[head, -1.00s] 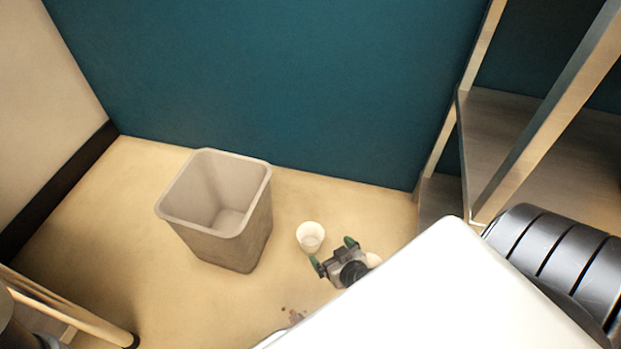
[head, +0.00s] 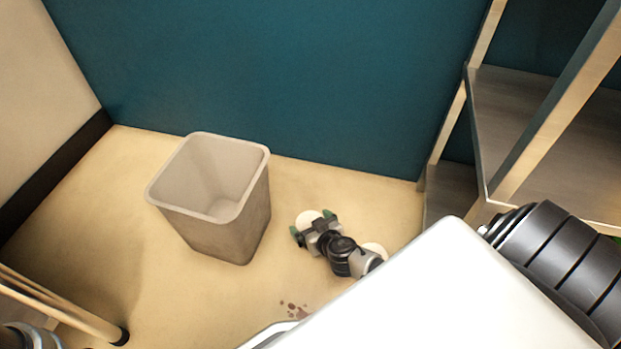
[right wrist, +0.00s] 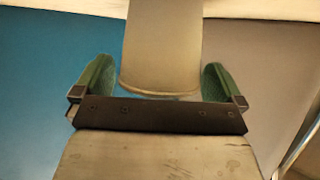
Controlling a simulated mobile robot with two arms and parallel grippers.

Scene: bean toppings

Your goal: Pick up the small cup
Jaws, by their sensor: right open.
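The small cup (head: 307,216) is pale and stands on the floor to the right of the bin, largely hidden behind my right gripper in the head view. My right gripper (head: 313,224) is open, its two green-padded fingers at the cup's near side. In the right wrist view the cup (right wrist: 162,48) shows between the fingers of the gripper (right wrist: 157,78), with a gap on each side. Whether either finger touches it cannot be told. My left gripper is not in view.
A grey-beige bin (head: 236,225), open and seemingly empty, stands left of the cup. A teal wall (head: 270,80) closes off the back. Shelving (head: 510,110) stands at the right. Brown stains (head: 293,310) mark the floor, and a wooden bar (head: 60,305) is at lower left.

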